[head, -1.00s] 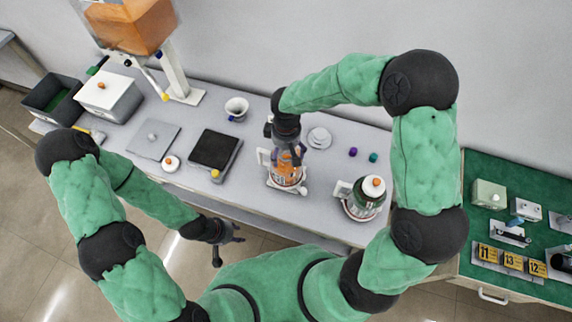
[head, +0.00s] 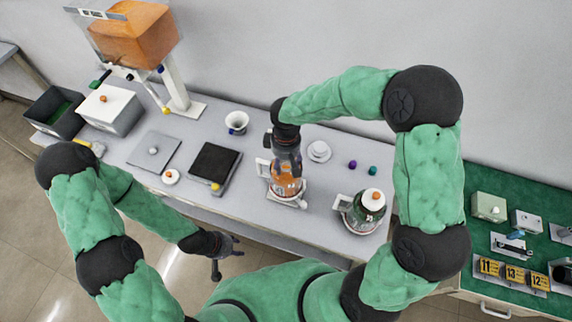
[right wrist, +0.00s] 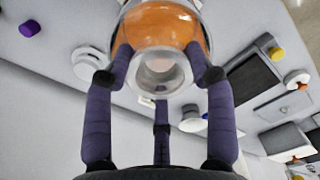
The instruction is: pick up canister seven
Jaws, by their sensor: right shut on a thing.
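The orange canister (head: 285,185) with a white handle at its left stands upright on a small white base (head: 290,203) on the bench. No number on it can be read. My right gripper (head: 287,164) comes down from above and is shut on the canister's top. In the right wrist view its purple fingers (right wrist: 160,75) surround the clear neck of the orange canister (right wrist: 160,25). I cannot see any gap between the canister and its base. My left gripper (head: 222,254) is open and empty in front of the bench edge.
A black-topped plate (head: 214,165), grey plate (head: 154,150), white cup (head: 237,122) and white round piece (head: 319,151) lie around. Number tags (head: 513,273) are on the green bench at far right.

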